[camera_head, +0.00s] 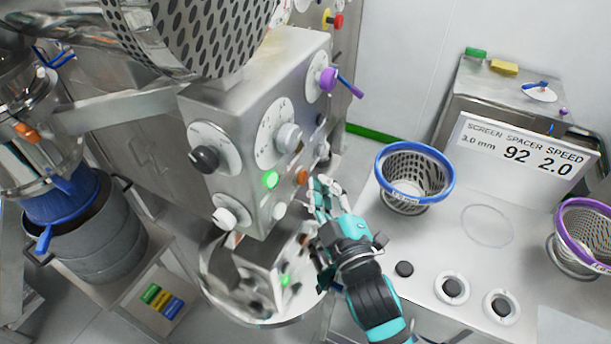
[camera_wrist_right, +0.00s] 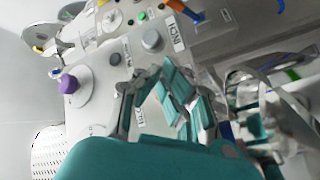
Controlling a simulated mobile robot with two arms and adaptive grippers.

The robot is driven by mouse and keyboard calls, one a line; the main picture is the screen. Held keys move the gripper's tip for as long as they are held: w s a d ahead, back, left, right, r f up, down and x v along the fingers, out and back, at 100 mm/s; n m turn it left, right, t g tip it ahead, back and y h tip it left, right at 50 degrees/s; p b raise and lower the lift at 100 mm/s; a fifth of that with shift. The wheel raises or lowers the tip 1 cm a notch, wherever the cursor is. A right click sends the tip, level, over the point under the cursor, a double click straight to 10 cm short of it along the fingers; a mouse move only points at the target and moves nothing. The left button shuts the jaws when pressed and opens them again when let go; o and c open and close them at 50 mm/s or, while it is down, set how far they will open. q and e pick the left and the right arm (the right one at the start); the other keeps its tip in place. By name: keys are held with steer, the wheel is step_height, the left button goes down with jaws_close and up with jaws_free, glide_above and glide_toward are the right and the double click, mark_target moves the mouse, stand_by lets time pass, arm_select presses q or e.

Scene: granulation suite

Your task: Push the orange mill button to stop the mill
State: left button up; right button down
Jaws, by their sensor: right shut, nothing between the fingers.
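The orange button (camera_head: 302,176) is on the side face of the grey metal control box (camera_head: 240,120), right of a lit green button (camera_head: 270,179). My right gripper (camera_head: 319,186) is close to the orange button, just right of and below it in the picture. It is shut and empty. I cannot tell whether it touches the panel. In the wrist view the right gripper (camera_wrist_right: 150,82) is in front of the panel with grey knobs and an INCH label (camera_wrist_right: 176,34). I cannot identify the orange mill button there for sure. My left gripper is out of view.
The box also carries a black knob (camera_head: 205,159), a white knob (camera_head: 224,217) and a purple knob (camera_head: 328,79). A blue-rimmed mesh basket (camera_head: 414,165) and a purple-rimmed one (camera_head: 585,235) stand to the right. A sign (camera_head: 520,155) reads screen, spacer and speed values.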

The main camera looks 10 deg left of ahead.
steer(key=shift+w+a, duration=0.2)
steer(key=shift+a, duration=0.35)
stand_by(0.8)
stand_by(0.3)
steer(key=shift+s+d+p, duration=0.3)
steer(key=shift+d+p, duration=0.15)
steer(key=shift+d, duration=0.4)
steer(key=d, duration=0.1)
steer(key=s+d+p, duration=0.1)
steer(key=d, duration=0.2)
steer(key=shift+s+d+p, duration=0.3)
steer(key=shift+d, duration=0.1)
stand_by(0.4)
